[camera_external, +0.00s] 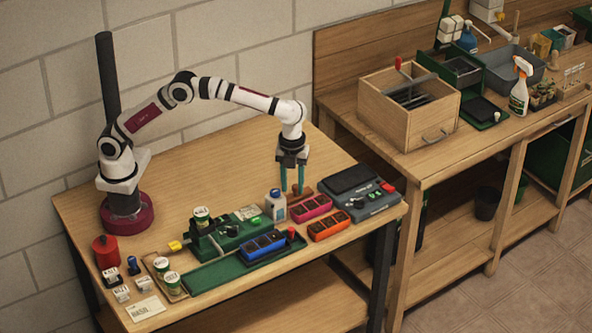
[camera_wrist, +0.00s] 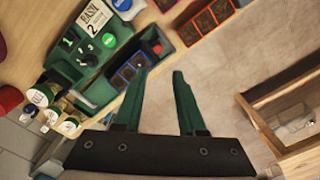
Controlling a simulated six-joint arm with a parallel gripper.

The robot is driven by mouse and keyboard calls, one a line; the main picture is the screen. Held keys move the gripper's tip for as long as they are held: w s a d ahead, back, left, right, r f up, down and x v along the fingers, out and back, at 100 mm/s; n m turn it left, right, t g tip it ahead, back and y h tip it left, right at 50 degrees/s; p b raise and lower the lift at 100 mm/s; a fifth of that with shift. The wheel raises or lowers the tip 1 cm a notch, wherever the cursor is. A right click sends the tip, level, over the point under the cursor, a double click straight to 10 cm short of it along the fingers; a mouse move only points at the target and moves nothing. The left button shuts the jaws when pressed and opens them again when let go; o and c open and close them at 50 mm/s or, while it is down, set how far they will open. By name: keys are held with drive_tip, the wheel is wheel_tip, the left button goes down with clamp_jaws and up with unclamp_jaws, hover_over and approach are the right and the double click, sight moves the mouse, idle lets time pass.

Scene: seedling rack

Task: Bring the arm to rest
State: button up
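My gripper (camera_external: 291,190) hangs from the arm with its two green fingers pointing down, above the right part of the wooden table (camera_external: 170,195). In the wrist view my gripper (camera_wrist: 160,76) has its fingers apart with nothing between them. In the outside view the fingers overlap the area between a white bottle with a blue cap (camera_external: 275,206) and a dark grey device (camera_external: 365,200). The exact height of the fingertips above the table cannot be told. The arm is stretched out to the right from its base.
A green machine (camera_external: 222,238), a blue tray (camera_external: 263,247), a pink tray (camera_external: 311,207) and an orange tray (camera_external: 329,225) stand near the gripper. A red canister (camera_external: 105,252) and small labelled pots are at the front left. A workbench with a wooden box (camera_external: 408,108) stands at right. The table's back left is clear.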

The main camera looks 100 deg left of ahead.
drive_tip(key=shift+r, duration=0.7)
drive_tip(key=s+r+n, duration=0.3)
drive_tip(key=s+r, duration=0.1)
drive_tip(key=s, duration=0.3)
drive_tip(key=s+r+n, duration=0.2)
drive_tip(key=s+r, duration=0.1)
drive_tip(key=s, duration=0.4)
drive_tip(key=s+a+f+n+y, duration=0.1)
drive_tip(key=s+f+n, duration=0.1)
drive_tip(key=s, duration=1)
drive_tip(key=s+a+f+n, duration=0.1)
drive_tip(key=s+n, duration=0.4)
drive_tip(key=s, duration=0.7)
drive_tip(key=shift+a+f+y, duration=0.25)
drive_tip(key=shift+f+y, duration=0.15)
drive_tip(key=shift+f, duration=0.45)
